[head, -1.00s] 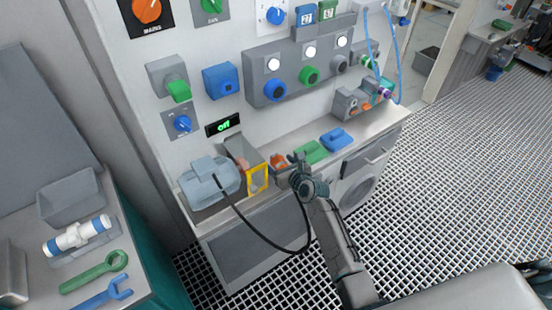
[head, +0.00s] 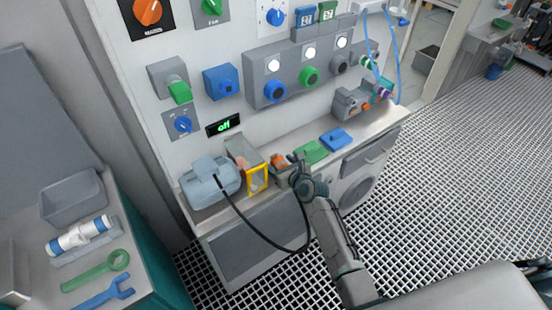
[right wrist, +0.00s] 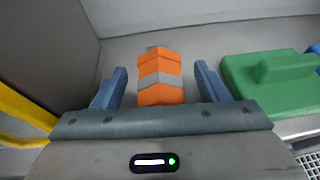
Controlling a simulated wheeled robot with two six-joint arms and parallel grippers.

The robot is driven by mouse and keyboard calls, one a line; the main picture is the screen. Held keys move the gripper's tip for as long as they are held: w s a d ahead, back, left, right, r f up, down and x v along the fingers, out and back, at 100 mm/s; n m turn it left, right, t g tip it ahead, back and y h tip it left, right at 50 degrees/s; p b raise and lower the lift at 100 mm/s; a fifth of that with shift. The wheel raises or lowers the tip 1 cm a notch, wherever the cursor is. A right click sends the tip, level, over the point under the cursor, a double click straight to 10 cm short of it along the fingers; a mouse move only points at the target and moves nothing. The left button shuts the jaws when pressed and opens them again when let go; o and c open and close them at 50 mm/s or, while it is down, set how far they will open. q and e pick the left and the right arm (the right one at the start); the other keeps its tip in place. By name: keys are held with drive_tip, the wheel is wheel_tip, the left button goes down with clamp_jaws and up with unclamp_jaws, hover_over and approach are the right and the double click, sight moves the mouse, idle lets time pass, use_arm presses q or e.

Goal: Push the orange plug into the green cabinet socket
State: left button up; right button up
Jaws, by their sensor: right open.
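The orange plug (head: 278,160) stands on the cabinet's worktop, right of the yellow frame. In the right wrist view the orange plug (right wrist: 160,78) is an orange block with grey bands. My right gripper (head: 294,163) is open at the plug; in the wrist view its blue fingers (right wrist: 161,85) stand on either side of it, with gaps visible on both sides. On the wall panel a green round socket (head: 309,76) sits between a blue and a grey one. A grey box with a green block (head: 180,92) is further left; I cannot tell whether it is also a socket. My left gripper is not in view.
A green block (head: 311,152) and a blue block (head: 335,139) lie right of the plug on the worktop. The yellow-framed unit (head: 258,178) and a blue-grey machine with a black cable (head: 210,182) stand left. A side bench (head: 140,285) holds wrenches.

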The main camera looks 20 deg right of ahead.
drive_tip(key=c, duration=1.3)
drive_tip(key=shift+s+d+f+p, duration=0.1)
drive_tip(key=shift+s+d+p, duration=0.15)
drive_tip(key=shift+s, duration=0.4)
drive_tip(key=shift+s+d+p, duration=0.1)
drive_tip(key=shift+s+p, duration=0.25)
drive_tip(key=shift+s, duration=0.3)
drive_tip(key=shift+s+d+f+p, duration=0.1)
drive_tip(key=shift+s+d+p, duration=0.05)
drive_tip(key=shift+s, duration=0.45)
drive_tip(key=shift+s+d+f+p, duration=0.1)
drive_tip(key=shift+s+f+p, duration=0.05)
drive_tip(key=shift+s, duration=0.45)
drive_tip(key=shift+s+d+f+p, duration=0.1)
drive_tip(key=shift+s+d+p, duration=0.05)
drive_tip(key=shift+s, duration=0.45)
drive_tip(key=shift+r, duration=0.1)
